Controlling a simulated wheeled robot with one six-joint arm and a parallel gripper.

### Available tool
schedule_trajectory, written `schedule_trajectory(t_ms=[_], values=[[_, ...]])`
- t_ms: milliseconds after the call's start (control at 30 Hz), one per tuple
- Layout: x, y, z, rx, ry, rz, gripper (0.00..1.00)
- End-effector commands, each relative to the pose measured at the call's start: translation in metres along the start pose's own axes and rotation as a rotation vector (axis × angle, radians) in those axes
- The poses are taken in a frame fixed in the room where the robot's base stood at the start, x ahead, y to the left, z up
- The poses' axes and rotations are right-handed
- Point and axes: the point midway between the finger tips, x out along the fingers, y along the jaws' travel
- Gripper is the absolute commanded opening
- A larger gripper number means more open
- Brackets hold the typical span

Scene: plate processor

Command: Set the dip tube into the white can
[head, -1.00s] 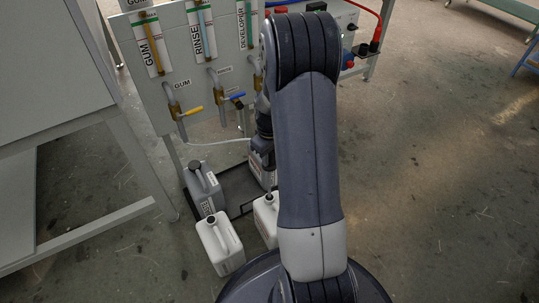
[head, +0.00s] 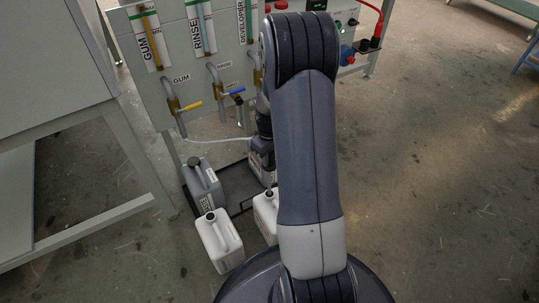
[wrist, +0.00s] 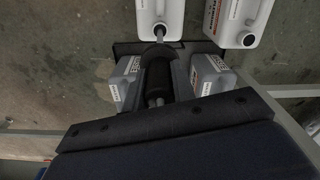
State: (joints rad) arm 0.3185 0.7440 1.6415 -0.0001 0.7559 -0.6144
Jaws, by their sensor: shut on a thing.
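My gripper (wrist: 158,82) is shut on the dark, round grip of the dip tube (wrist: 156,100). In the wrist view the tube points up the picture to the mouth of a white can (wrist: 172,13). Its end meets the can's mouth; I cannot tell how far inside it is. In the head view this white can (head: 264,213) stands upright, partly hidden behind my arm. A second white can (head: 218,245) stands to its left with a dark mouth. It also shows at the wrist view's upper right (wrist: 238,12).
A grey can (head: 204,190) and another can with a red label (head: 258,165) stand on a black tray (head: 238,210). Behind is a panel (head: 185,65) with valves and a pale hose (head: 215,140). A grey table frame (head: 100,222) stands left. Floor on the right is clear.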

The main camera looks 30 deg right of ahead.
Motion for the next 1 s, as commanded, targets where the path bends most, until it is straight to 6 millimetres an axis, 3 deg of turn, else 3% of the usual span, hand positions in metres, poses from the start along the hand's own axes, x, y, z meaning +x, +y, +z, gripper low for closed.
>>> schedule_trajectory(t_ms=[600, 1000], values=[[0.026, 0.000, 0.000, 0.000, 0.000, 0.000, 0.00], [0.027, 0.000, 0.000, 0.000, 0.000, 0.000, 0.00]])
